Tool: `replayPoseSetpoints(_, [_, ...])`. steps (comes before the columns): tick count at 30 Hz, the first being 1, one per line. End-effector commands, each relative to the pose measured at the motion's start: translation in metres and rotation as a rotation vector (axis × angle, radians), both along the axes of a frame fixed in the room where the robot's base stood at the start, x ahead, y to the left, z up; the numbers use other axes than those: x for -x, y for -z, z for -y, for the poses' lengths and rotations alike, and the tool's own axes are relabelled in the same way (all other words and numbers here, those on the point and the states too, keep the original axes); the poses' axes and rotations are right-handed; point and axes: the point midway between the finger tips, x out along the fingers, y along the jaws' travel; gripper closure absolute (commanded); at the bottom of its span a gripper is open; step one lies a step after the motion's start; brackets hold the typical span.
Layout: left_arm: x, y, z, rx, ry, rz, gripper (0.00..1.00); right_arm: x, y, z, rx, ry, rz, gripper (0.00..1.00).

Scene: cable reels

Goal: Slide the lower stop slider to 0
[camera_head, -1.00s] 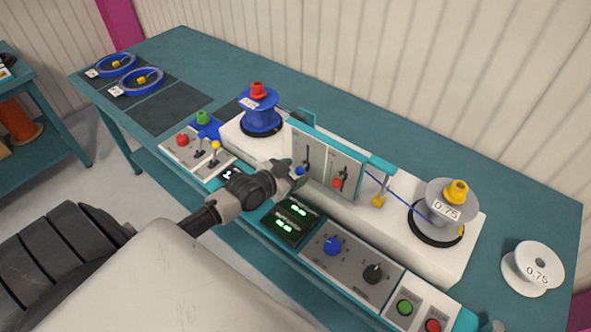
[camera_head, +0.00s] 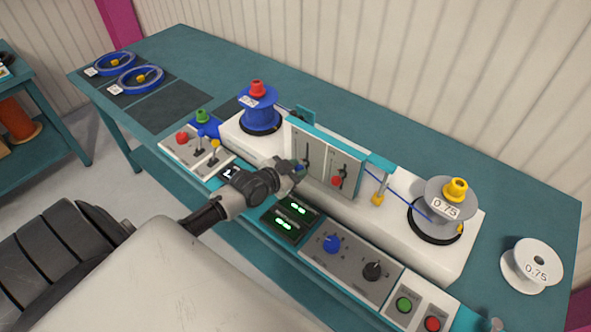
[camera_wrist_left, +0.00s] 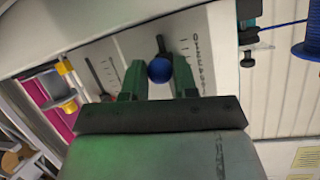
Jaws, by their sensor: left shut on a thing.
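The slider panel (camera_head: 331,147) stands upright on the white machine and carries two sliders in vertical slots. The left slider has a blue knob, which shows in the left wrist view (camera_wrist_left: 160,70); the right one has a red knob (camera_head: 337,181). The lettering is too small to tell which is the lower stop. My left gripper (camera_head: 302,168) is at the left slider, its green fingers (camera_wrist_left: 158,78) shut on the blue knob, one on each side. My right gripper is not in view.
A blue reel (camera_head: 260,112) stands left of the panel and a grey reel (camera_head: 445,205) right, with blue cable between. Levers (camera_head: 199,147), green displays (camera_head: 290,219) and dials (camera_head: 333,244) line the front. A white spool (camera_head: 532,267) lies at the right.

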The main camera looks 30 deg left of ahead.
Motion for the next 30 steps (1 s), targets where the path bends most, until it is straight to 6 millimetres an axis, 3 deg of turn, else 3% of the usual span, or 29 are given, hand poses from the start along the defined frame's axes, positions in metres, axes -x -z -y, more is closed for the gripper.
replayPoseSetpoints(17, [0.000, 0.020, 0.000, -0.001, 0.001, -0.003, 0.92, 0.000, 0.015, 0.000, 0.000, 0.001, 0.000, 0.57])
replayPoseSetpoints(26, [0.000, 0.021, 0.000, -0.001, 0.000, -0.002, 0.92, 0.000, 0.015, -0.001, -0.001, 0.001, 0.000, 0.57])
replayPoseSetpoints(27, [0.000, 0.021, 0.000, -0.001, 0.000, -0.002, 0.65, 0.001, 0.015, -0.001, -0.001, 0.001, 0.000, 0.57])
replayPoseSetpoints(30, [0.000, 0.020, 0.000, 0.000, 0.000, -0.001, 0.50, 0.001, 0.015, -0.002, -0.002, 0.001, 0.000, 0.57])
